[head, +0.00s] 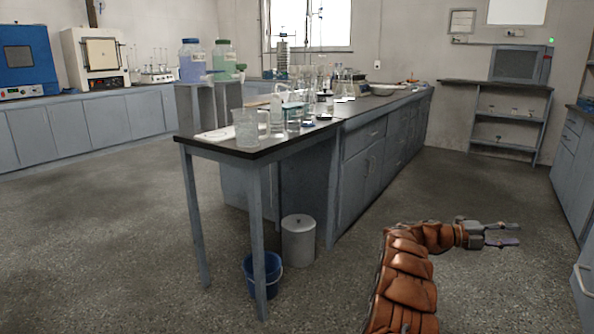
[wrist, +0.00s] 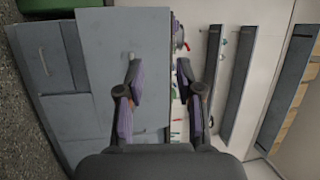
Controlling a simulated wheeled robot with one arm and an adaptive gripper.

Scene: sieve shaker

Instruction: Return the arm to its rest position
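My gripper (head: 514,234) is at the lower right in the head view, at the end of my brown, padded arm, and points right. Its two fingers are apart with nothing between them. In the wrist view my gripper (wrist: 157,75) also shows its fingers spread and empty, with grey cabinets and shelves beyond. The gripper is in free air over the floor, to the right of the lab bench (head: 262,150), and touches nothing that I can see. No sieve shaker is clearly recognisable.
Glassware, including a large beaker (head: 246,127), crowds the bench. A blue bucket (head: 262,277) and a grey bin (head: 298,240) stand under it. Cabinets (head: 571,150) line the right edge. A shelf unit (head: 507,117) stands at the back wall. The floor (head: 470,195) between is clear.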

